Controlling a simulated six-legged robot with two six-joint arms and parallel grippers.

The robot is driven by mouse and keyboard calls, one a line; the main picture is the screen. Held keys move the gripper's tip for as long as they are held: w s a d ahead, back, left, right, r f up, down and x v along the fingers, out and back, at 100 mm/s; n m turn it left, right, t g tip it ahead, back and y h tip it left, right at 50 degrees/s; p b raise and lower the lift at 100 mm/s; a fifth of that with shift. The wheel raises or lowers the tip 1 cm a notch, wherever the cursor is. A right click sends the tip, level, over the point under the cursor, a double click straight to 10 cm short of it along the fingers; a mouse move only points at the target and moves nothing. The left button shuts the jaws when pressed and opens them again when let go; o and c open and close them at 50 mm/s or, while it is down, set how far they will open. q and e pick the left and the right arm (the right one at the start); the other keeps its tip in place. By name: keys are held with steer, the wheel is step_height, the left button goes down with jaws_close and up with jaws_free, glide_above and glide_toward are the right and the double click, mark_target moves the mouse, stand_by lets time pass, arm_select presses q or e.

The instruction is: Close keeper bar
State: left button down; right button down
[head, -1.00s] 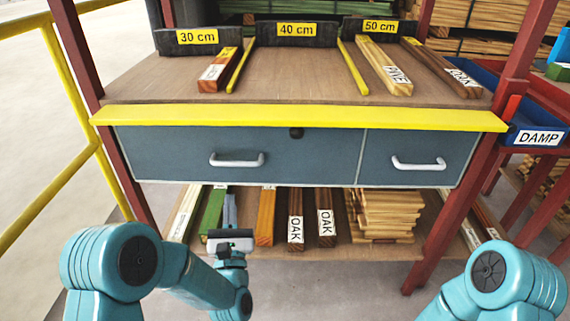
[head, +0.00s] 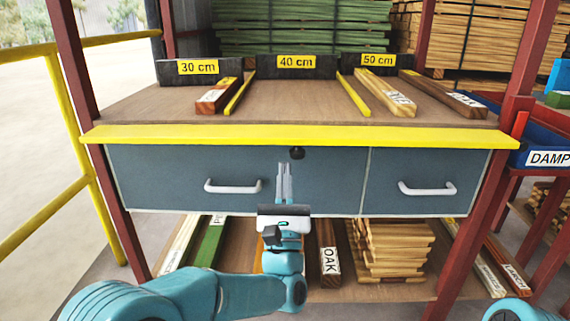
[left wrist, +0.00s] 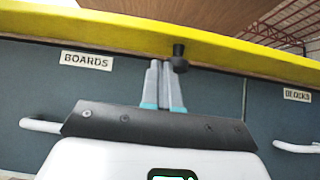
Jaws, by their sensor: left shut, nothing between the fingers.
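A small dark knob-like piece (head: 297,152) sits under the yellow front edge, at the top of the wide blue-grey drawer (head: 160,170). It also shows in the left wrist view (left wrist: 179,58), just right of my fingertips. I cannot tell from the frames whether it belongs to the keeper bar. My left gripper (head: 284,168) is shut and empty. Its fingers point up in front of the drawer face, just left of and below the knob. In the left wrist view my left gripper (left wrist: 161,64) looks close to the knob; contact cannot be told. My right gripper is out of view.
The drawer handle (head: 233,187) is left of my left gripper; the narrower drawer's handle (head: 427,189) is to the right. The yellow edge (head: 300,136) overhangs above. Boards lie on the bench top and lower shelf. A blue DAMP bin (head: 545,157) stands at right.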

mark_target(285, 143)
arm_select(q)
steer(key=shift+s+r, duration=0.15)
steer(key=shift+r, duration=1.4)
